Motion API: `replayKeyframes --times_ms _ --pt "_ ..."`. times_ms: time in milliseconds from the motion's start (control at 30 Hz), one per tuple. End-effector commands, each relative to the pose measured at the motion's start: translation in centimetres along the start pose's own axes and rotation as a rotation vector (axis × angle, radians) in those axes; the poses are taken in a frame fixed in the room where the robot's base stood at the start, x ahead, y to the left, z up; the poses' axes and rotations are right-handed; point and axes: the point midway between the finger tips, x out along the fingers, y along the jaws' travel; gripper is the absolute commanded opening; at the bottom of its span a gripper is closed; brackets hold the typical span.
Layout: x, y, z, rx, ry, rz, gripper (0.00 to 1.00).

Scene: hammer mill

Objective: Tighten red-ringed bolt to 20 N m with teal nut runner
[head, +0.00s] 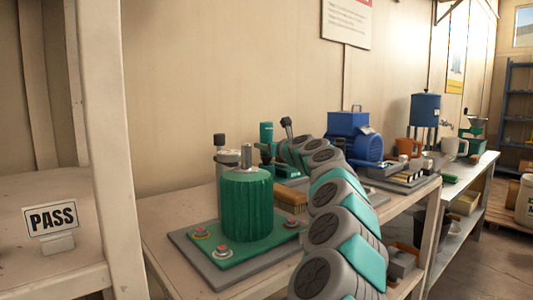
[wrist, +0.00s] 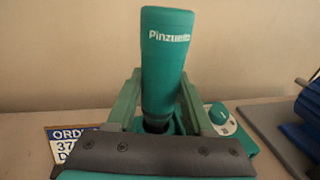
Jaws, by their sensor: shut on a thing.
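The teal nut runner (wrist: 165,55) stands upright between the two fingers of my gripper (wrist: 160,105) in the wrist view. My gripper is shut on it. In the head view the nut runner (head: 266,132) shows behind the green drum, at the end of my arm. The green drum (head: 246,205) stands on a green plate (head: 240,256) at the front of the bench. Bolts with reddish rings show at the plate's edge: one at left (head: 200,233), one at front (head: 222,252), one at right (head: 292,223). I cannot tell which one is the red-ringed bolt. The nut runner's lower end is hidden.
A teal unit with a round dial (wrist: 219,114) is beside the nut runner. An order card (wrist: 68,138) is at left. A brush (head: 291,196) lies behind the drum. A blue motor (head: 350,140) stands farther back. A PASS sign (head: 51,217) is on the left shelf.

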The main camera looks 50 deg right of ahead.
Motion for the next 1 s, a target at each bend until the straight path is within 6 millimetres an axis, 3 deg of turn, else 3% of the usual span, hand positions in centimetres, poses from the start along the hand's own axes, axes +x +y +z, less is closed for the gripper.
replayKeyframes --times_ms 733,867,1000 --pt "0.0 0.0 0.3 0.0 -0.002 0.0 0.0" --pt "-0.1 -0.1 1.3 -0.003 -0.003 -0.003 0.0" --pt "-0.3 -0.2 3.6 -0.003 -0.006 -0.005 0.0"
